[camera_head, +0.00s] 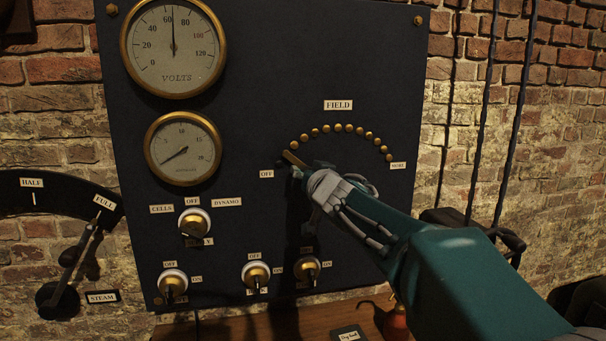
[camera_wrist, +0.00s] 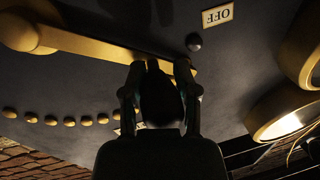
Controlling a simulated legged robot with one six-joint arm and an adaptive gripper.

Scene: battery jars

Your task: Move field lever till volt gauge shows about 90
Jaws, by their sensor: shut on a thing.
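The volt gauge (camera_head: 173,50) is at the upper left of the dark panel. Its needle points almost straight up, between 60 and 80, nearer 60. The field lever is a brass bar (camera_head: 294,160); its visible end points up-left, near the left end of the stud arc, close to the OFF label. In the wrist view the lever (camera_wrist: 95,44) runs from its round pivot at left to my fingers. My gripper (camera_head: 314,180) is shut on the lever toward its outer end; it also shows in the wrist view (camera_wrist: 159,74). My arm hides the lever's pivot in the head view.
Brass studs (camera_head: 349,128) arc from OFF to the MORE label (camera_head: 398,166). A smaller gauge (camera_head: 183,149) hangs below the volt gauge. Several switches (camera_head: 255,275) line the panel's lower part. A steam lever (camera_head: 75,255) is at left. Cables (camera_head: 485,110) hang at right.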

